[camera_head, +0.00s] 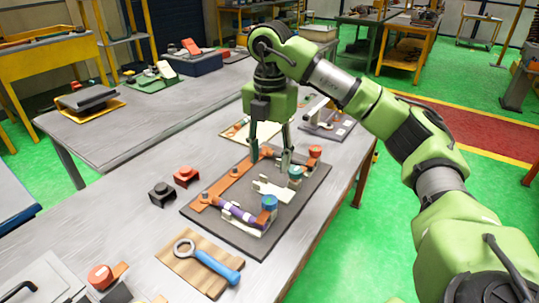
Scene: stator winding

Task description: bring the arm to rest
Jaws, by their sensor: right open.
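My right arm (408,140) comes in from the right and arches over the grey workbench. Its right gripper (270,160) points down, open, with its two fingers apart above the far part of a dark board (230,237). The board carries orange strips, a purple cylinder (238,215), a blue-topped part (270,203) and a white forked piece (273,188). I see nothing between the fingers. Whether the fingertips touch any part on the board I cannot tell. My left gripper is not in view.
Black (161,194) and red (186,176) small blocks stand left of the board. A blue-handled ring tool (212,263) lies on a wooden board (183,267) in front. Another fixture (325,122) stands behind the gripper. Green floor is open right of the bench.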

